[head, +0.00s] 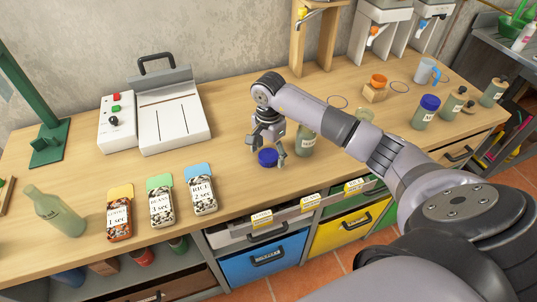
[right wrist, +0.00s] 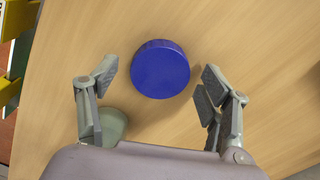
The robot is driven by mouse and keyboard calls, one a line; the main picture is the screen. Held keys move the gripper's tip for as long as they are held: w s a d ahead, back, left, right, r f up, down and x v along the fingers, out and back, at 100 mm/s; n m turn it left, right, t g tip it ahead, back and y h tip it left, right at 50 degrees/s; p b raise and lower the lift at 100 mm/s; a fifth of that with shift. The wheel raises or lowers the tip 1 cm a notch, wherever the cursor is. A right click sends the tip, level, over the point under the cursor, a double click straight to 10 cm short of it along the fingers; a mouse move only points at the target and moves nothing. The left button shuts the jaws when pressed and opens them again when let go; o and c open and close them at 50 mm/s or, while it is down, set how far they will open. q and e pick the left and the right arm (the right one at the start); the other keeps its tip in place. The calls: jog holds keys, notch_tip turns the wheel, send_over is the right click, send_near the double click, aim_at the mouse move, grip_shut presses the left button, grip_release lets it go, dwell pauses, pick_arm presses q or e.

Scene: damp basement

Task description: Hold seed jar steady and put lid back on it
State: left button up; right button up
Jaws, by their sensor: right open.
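A round blue lid (head: 268,157) lies on the wooden bench. It also shows in the right wrist view (right wrist: 160,69). My right gripper (head: 265,147) is open above the lid, pointing down, with its fingers on either side and apart from it. A grey-green labelled jar (head: 306,142) stands just right of the gripper, its top partly hidden by my arm. A pale green round piece (right wrist: 114,124) shows partly behind one finger in the right wrist view; I cannot tell if it is this jar. Another jar with a blue lid (head: 427,108) stands further right. My left gripper is not in view.
Seed packets (head: 161,202) stand along the bench front. Stoppered bottles (head: 453,103), an orange cup (head: 379,80) and a blue mug (head: 425,72) are at right. Drawers (head: 265,259) lie below the front edge.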

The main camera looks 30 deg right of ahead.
jog(key=shift+c, duration=0.4)
jog(key=c, duration=0.8)
notch_tip(320, 180, up, 11)
jog(key=b, duration=0.3)
notch_tip(320, 180, up, 8)
jog(key=f, duration=0.1)
send_over(268, 154)
jog(key=shift+s+r+p, duration=0.15)
jog(key=shift+r+p, duration=0.35)
jog(key=shift+r, duration=0.5)
